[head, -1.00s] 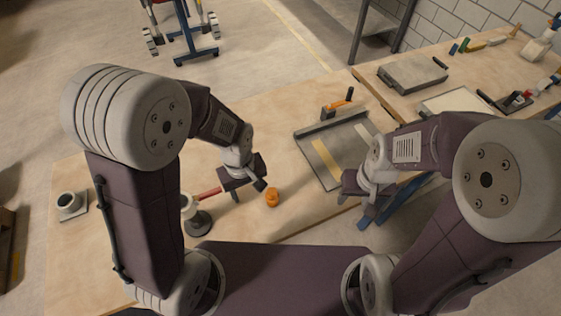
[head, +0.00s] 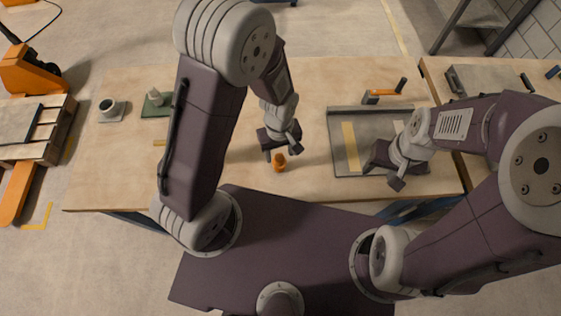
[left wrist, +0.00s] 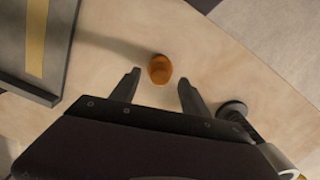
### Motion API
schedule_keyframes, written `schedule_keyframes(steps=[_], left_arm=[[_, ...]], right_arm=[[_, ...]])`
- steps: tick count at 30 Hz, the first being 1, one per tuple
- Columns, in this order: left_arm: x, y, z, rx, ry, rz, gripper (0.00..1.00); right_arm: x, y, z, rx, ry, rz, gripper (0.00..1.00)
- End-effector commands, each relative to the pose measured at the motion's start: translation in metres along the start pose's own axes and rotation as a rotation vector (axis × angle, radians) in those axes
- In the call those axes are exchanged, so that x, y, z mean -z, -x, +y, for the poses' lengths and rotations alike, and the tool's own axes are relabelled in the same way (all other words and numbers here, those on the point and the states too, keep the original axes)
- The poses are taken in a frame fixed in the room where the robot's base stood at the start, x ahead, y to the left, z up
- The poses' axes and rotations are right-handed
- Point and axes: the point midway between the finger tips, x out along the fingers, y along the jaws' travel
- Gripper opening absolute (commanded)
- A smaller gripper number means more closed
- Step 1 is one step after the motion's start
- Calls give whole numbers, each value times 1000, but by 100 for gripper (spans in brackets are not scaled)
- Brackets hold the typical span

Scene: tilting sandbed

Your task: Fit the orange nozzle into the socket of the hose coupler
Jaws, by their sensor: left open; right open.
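The orange nozzle (head: 279,162) stands on the wooden bench near its front edge. It also shows in the left wrist view (left wrist: 160,69), just beyond and between my spread fingertips. My left gripper (head: 283,152) is open and empty, close behind the nozzle in the head view; the left wrist view shows its two fingers (left wrist: 158,80) apart. A grey round fitting with a dark opening on a flat square plate (head: 109,108), which looks like the hose coupler, stands at the bench's left end.
A grey tray (head: 346,165) with a yellow strip lies right of the nozzle. An orange-handled tool (head: 382,93) lies behind it. A green plate with a pale piece (head: 156,103) is beside the coupler. In the left wrist view, a dark round base (left wrist: 233,108) stands right of my fingers.

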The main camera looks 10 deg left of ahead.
Motion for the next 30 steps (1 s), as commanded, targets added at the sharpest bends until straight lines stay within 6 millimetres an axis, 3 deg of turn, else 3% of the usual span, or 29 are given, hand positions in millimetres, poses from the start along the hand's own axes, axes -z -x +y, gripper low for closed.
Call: schedule_keyframes(steps=[3,6,13,14,19,30], left_arm=[[1,-23,1,5,0,-4,54],[1,-34,1,3,0,-3,54],[2,-36,2,0,0,0,54],[2,-36,2,0,0,0,48],[2,-36,2,0,0,0,1],[2,-31,2,0,0,0,0]], right_arm=[[0,0,0,0,0,0,49],[0,-1,0,0,0,0,49],[0,-1,0,0,0,0,49],[0,-1,0,0,0,0,49],[0,-1,0,0,0,0,49],[0,0,0,0,0,0,49]])
